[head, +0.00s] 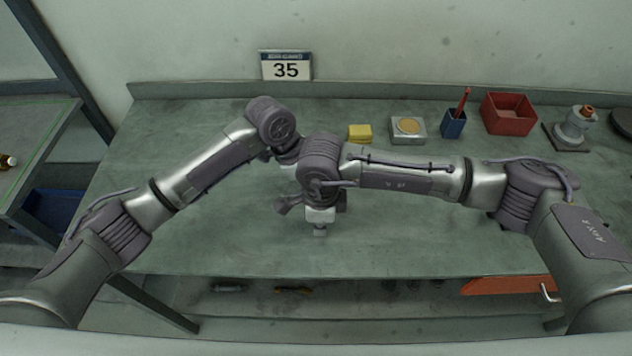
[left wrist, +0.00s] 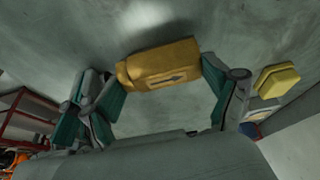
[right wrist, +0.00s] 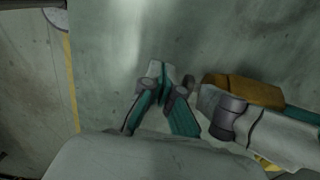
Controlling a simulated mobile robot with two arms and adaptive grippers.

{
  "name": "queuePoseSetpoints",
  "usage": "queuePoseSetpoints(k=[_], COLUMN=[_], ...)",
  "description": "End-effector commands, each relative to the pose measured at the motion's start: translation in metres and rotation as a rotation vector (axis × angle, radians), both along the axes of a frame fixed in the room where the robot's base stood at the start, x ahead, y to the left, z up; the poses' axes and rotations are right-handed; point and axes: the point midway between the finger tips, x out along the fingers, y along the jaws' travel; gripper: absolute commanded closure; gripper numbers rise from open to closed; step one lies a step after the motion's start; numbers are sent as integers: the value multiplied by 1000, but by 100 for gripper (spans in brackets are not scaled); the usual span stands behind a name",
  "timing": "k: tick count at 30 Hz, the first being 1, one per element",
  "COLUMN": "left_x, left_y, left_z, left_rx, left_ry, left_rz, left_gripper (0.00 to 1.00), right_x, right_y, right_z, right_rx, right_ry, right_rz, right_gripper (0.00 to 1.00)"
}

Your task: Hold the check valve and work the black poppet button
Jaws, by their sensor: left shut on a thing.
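The check valve (left wrist: 165,66) is a brass-yellow body with a dark arrow mark, gripped between the fingers of my left gripper (left wrist: 165,82) in the left wrist view. It also shows in the right wrist view (right wrist: 248,91), held off to the right. My right gripper (right wrist: 163,72) has its fingertips together and looks empty, just left of the valve and apart from its body. A small dark round piece (right wrist: 189,81) lies between them; I cannot tell if it is the black button. In the head view my right gripper (head: 320,225) points down over the bench, and my right arm hides the valve.
The front of the bench is clear.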

Motion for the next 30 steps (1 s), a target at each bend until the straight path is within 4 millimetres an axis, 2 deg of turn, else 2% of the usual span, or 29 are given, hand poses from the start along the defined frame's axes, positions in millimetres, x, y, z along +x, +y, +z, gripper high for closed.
queuePoseSetpoints(k=[30], left_x=[-1], left_y=[-1], left_z=[1], left_rx=[-3], left_ry=[1], left_rz=[-3], left_gripper=[55], right_x=[16], right_y=[0], right_z=[1], right_rx=[0], right_ry=[-3], right_rz=[-2], right_gripper=[100])
